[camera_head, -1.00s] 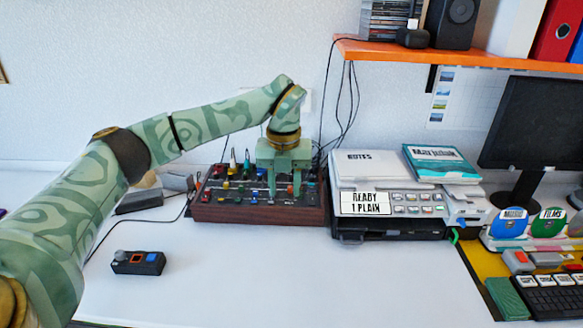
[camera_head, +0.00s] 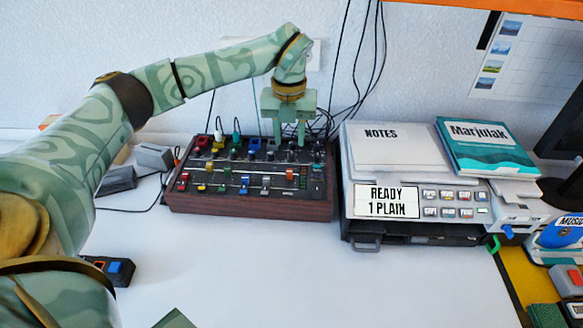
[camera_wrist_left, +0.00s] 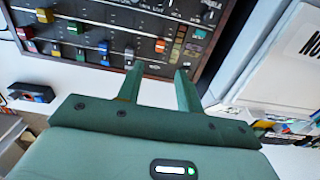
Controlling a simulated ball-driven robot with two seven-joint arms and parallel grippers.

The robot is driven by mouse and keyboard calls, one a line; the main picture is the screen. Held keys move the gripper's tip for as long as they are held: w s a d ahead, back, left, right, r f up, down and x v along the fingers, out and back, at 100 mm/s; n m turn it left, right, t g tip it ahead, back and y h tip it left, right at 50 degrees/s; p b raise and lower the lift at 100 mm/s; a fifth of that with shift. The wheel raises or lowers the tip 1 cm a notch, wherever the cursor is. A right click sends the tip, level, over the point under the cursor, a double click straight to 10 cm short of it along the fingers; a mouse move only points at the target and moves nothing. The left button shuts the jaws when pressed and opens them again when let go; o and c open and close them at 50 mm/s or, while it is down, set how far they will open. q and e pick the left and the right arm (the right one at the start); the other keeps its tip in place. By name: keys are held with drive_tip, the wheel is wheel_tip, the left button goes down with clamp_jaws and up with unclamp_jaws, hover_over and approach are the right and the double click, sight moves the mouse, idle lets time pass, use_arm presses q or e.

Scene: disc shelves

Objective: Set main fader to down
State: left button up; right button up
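The mixing desk (camera_head: 250,206) stands on the table, dark-topped with a wooden front. It carries coloured fader caps and knobs. An orange-red fader cap (camera_head: 290,174) sits near its right end, apart from the other caps; I take it as the main fader, though its label is not readable. It also shows in the left wrist view (camera_wrist_left: 160,46), beyond the fingertips. My left gripper (camera_head: 289,141) points down over the back right part of the desk. Its two fingers (camera_wrist_left: 159,70) are apart with nothing between them.
A grey printer-like machine (camera_head: 387,239) with a NOTES stack and a teal book (camera_head: 485,147) stands close to the desk's right. A small button box (camera_head: 120,271) lies at front left, partly behind my arm. Cables hang behind. The table in front is clear.

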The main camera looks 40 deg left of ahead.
sight(289, 171)
use_arm(q)
wheel_tip(289, 171, down, 10)
drive_tip(key=b, duration=0.3)
drive_tip(key=shift+r, duration=0.1)
drive_tip(key=shift+w+f, duration=0.1)
drive_tip(key=shift+f, duration=0.3)
clamp_jaws()
